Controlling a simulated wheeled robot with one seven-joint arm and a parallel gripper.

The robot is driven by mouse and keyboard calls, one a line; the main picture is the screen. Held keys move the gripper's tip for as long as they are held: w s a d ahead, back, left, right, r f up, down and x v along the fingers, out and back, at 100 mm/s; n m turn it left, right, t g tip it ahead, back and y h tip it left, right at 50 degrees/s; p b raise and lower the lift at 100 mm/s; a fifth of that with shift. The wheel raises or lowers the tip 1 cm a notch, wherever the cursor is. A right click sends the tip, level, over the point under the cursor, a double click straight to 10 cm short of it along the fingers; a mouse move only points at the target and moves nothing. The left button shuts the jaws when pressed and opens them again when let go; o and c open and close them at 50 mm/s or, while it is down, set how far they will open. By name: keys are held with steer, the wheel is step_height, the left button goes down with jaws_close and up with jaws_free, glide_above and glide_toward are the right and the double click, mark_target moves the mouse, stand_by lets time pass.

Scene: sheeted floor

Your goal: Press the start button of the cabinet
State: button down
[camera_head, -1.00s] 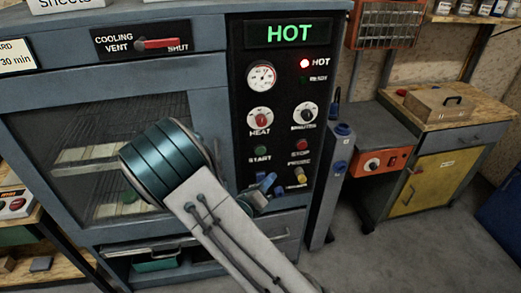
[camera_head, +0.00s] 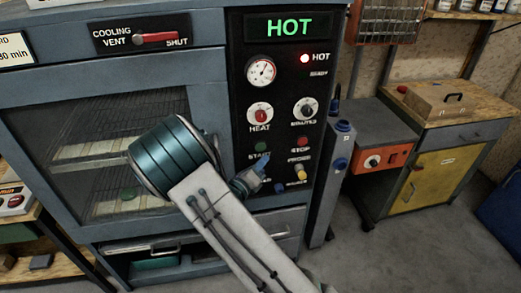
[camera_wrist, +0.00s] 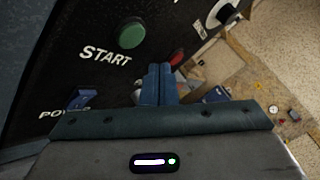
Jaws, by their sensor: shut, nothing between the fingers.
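The cabinet (camera_head: 60,85) has a black control panel on its right. The green start button (camera_head: 261,147) sits on this panel above its START label, below the heat knob (camera_head: 260,113). In the wrist view the start button (camera_wrist: 131,34) is at upper left, unobstructed, with START printed beside it. My gripper (camera_head: 263,163) is in front of the panel, just below the start button in the picture, partly covering the label. In the wrist view my gripper (camera_wrist: 158,84) has its blue fingers shut together and empty, apart from the button in the picture.
The red stop button (camera_head: 302,143) is right of the start button. A blue power switch (camera_wrist: 81,98) is at left in the wrist view.

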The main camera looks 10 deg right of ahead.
steer(key=shift+w, duration=1.4)
stand_by(1.0)
steer(key=shift+w+p, duration=0.4)
steer(key=shift+w+d+r, duration=0.15)
steer(key=shift+w+r, duration=0.2)
steer(key=shift+r, duration=0.15)
stand_by(1.1)
steer(key=shift+s+f+p, duration=0.2)
steer(key=shift+s+p, duration=0.05)
steer(key=shift+p, duration=0.15)
steer(key=shift+s+f+p, duration=0.2)
steer(key=shift+s+p, duration=0.1)
steer(key=shift+s, duration=0.95)
steer(key=shift+s+f+p, duration=0.15)
steer(key=shift+s+p, duration=0.1)
steer(key=shift+s, duration=1)
